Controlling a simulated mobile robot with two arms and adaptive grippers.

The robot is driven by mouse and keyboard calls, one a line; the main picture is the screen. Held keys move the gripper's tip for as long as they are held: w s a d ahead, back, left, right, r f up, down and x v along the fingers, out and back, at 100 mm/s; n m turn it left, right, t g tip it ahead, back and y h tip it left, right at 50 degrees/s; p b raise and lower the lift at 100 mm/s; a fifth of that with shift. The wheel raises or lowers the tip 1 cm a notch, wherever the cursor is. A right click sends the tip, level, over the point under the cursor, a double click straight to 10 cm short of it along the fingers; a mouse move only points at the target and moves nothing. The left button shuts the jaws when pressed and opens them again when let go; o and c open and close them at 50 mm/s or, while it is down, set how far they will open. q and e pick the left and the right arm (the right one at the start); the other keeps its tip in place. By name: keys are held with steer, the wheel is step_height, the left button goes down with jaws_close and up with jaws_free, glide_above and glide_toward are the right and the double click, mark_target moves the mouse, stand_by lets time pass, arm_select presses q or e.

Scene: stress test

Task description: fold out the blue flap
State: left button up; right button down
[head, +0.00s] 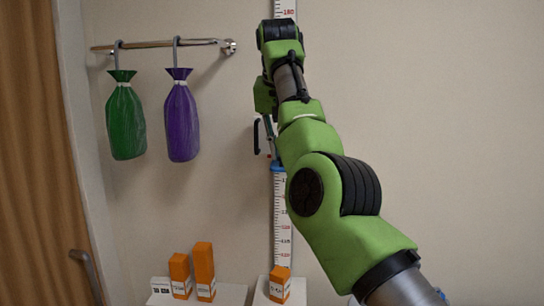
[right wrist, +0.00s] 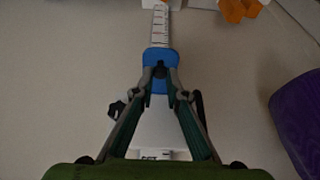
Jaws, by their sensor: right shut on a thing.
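The blue flap (head: 278,166) is on the white wall scale, partly hidden behind my right gripper in the head view. In the right wrist view the blue flap (right wrist: 160,55) lies at the tips of my right gripper (right wrist: 160,76). The fingers close together on its edge. In the head view my right gripper (head: 271,153) points down along the scale, largely hidden by my green arm. How far the flap is tilted from the wall I cannot tell. My left gripper is in neither view.
The measuring scale (head: 282,215) runs up the wall. A green bag (head: 126,120) and a purple bag (head: 181,120) hang from a rail (head: 160,44) at left. Orange boxes (head: 204,270) stand low on white shelves. The wall around the scale is bare.

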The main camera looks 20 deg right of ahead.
steer(key=shift+f+g, duration=0.1)
steer(key=shift+g, duration=0.2)
steer(key=c, duration=2)
jaws_free()
steer(key=shift+w+d+f, duration=0.1)
steer(key=shift+w+d, duration=0.05)
steer(key=shift+w, duration=0.1)
steer(key=shift+s, duration=0.1)
